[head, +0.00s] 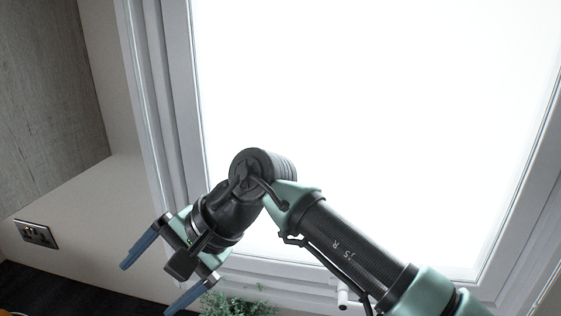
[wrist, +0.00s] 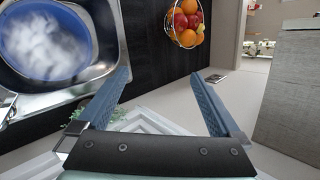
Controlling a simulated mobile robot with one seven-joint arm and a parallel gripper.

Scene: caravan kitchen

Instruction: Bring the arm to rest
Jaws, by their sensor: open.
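My gripper (head: 160,274) is at the lower left of the head view, in front of the wall beside the bright window. Its two blue fingers are spread apart with nothing between them. In the wrist view my gripper (wrist: 165,92) also shows open and empty, its fingers pointing toward the dark worktop. My arm reaches in from the lower right of the head view and bends at the wrist in front of the window.
A window (head: 380,120) fills much of the head view. A wall socket (head: 36,234) and a green plant (head: 238,304) are near my gripper. The wrist view shows a blue basin (wrist: 45,45) in a metal sink and a wire fruit basket (wrist: 186,22) on the dark worktop (wrist: 143,50).

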